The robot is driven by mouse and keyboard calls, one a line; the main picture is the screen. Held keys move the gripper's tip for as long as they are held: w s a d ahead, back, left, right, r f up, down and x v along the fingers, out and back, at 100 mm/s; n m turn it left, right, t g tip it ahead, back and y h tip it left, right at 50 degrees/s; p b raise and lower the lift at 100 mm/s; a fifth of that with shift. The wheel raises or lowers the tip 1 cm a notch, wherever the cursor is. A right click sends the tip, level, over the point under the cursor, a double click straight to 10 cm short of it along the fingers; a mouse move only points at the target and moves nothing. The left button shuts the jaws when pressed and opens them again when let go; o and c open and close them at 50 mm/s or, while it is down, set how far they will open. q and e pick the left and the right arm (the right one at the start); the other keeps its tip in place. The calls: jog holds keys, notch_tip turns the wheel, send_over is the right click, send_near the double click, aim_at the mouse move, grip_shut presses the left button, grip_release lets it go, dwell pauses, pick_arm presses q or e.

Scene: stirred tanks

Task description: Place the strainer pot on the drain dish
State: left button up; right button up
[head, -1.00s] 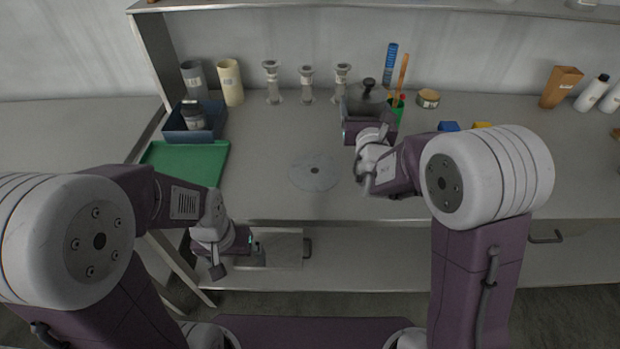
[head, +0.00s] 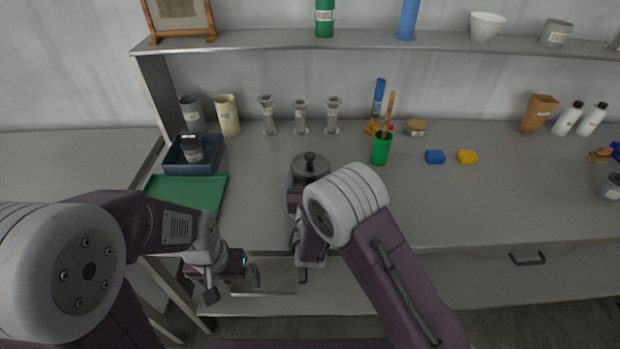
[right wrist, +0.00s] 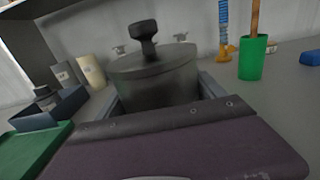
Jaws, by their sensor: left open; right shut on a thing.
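The strainer pot (head: 311,166) is a dark grey lidded pot with a black knob, upright at the middle of the bench. It fills the middle of the right wrist view (right wrist: 155,82). My right gripper (head: 306,184) is shut on it, with one finger on each side of the pot in the right wrist view (right wrist: 162,98). The flat grey disc with a centre hole, likely the drain dish, is hidden behind the pot and my right arm. I cannot tell whether the pot touches it.
A green mat (head: 188,196) and a blue tray (head: 209,160) holding a jar are at left. Several jars and stands line the back. A green cup (head: 380,151) stands right of the pot, with blue (head: 435,157) and yellow (head: 467,157) blocks beyond. The right bench front is clear.

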jog(key=shift+f, duration=0.95)
jog(key=shift+w+f, duration=0.1)
jog(key=shift+f, duration=0.3)
jog(key=shift+f, duration=0.15)
jog(key=o, duration=1.5)
jog(key=shift+r, duration=0.35)
jog(key=s+b, duration=0.1)
jog(key=s, duration=1.1)
jog(key=shift+s+a+f, duration=0.1)
jog(key=shift+f, duration=0.05)
